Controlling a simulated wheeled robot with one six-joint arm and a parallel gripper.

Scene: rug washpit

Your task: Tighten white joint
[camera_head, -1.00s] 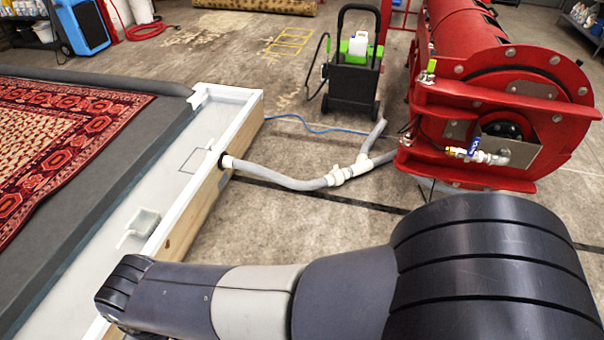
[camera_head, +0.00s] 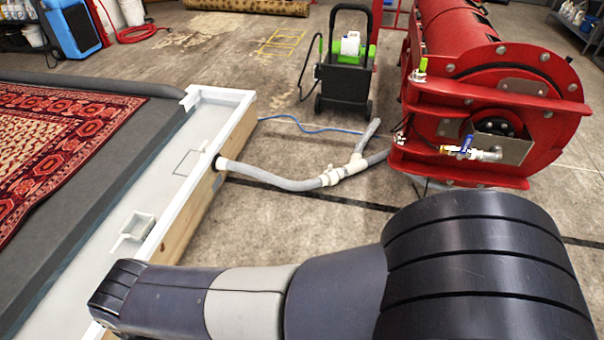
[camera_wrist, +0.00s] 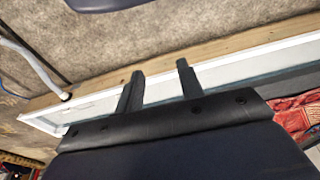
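The white joint (camera_head: 345,171) is a pipe fitting on the floor in the head view, where grey hoses meet. One hose (camera_head: 275,179) runs from it left to the wooden side of the wash pit. Other hose lengths lead up and right from it. In the wrist view my gripper (camera_wrist: 160,83) points over the pit's white rim, with two dark fingers apart and nothing between them. It is well away from the joint. A hose (camera_wrist: 40,68) shows at the left of the wrist view; the joint is not recognisable there.
The white-rimmed pit (camera_head: 225,98) and a red patterned rug (camera_head: 60,125) lie at left. A red drum machine (camera_head: 490,110) with a blue-handled valve stands at right. A black-and-green pressure washer (camera_head: 345,75) stands behind the joint. The concrete floor around the hose is mostly clear.

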